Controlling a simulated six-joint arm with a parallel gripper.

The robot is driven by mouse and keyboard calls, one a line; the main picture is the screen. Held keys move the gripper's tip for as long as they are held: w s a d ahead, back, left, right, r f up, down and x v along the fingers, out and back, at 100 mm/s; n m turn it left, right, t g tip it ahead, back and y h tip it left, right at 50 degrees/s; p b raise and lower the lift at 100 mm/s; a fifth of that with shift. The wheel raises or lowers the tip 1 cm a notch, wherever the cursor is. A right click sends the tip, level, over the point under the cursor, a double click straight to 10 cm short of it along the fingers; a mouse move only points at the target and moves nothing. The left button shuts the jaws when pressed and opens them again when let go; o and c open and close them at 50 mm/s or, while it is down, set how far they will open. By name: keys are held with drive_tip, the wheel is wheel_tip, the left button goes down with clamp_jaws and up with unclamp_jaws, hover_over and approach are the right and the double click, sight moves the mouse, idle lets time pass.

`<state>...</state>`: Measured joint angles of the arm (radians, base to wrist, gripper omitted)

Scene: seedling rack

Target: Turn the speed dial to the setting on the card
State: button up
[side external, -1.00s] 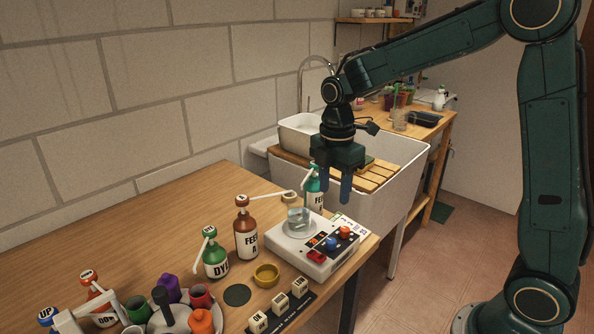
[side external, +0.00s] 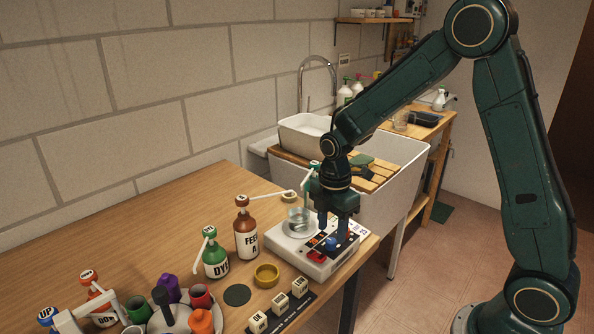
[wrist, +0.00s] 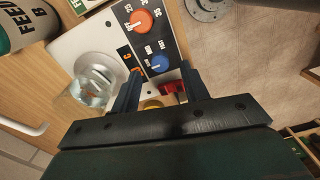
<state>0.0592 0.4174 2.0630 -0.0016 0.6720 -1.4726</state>
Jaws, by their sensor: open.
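A white stirrer box (side external: 290,246) stands on the wooden bench with a glass beaker (side external: 298,217) on its plate. Its black panel carries a blue dial (wrist: 159,63), an orange dial (wrist: 141,20) with numbers around it, and a red switch (wrist: 172,90). The blue dial also shows in the side view (side external: 331,243); there the orange dial is mostly hidden by my gripper. My gripper (side external: 332,231) is open over the panel, fingers pointing down. In the wrist view its fingertips (wrist: 160,77) flank the area around the blue dial and red switch; contact cannot be told. A printed card (side external: 358,228) lies beside the box, unreadable.
A brown FEED A pump bottle (side external: 246,235) and green DYE bottle (side external: 215,258) stand left of the box. A FEED B bottle (wrist: 15,25) is close behind. A yellow ring dish (side external: 266,275) and lettered blocks (side external: 280,305) lie in front. The sink (side external: 360,190) is beyond.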

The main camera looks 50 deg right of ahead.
sight(331, 240)
drive_tip(key=shift+f, duration=1.65)
clamp_jaws()
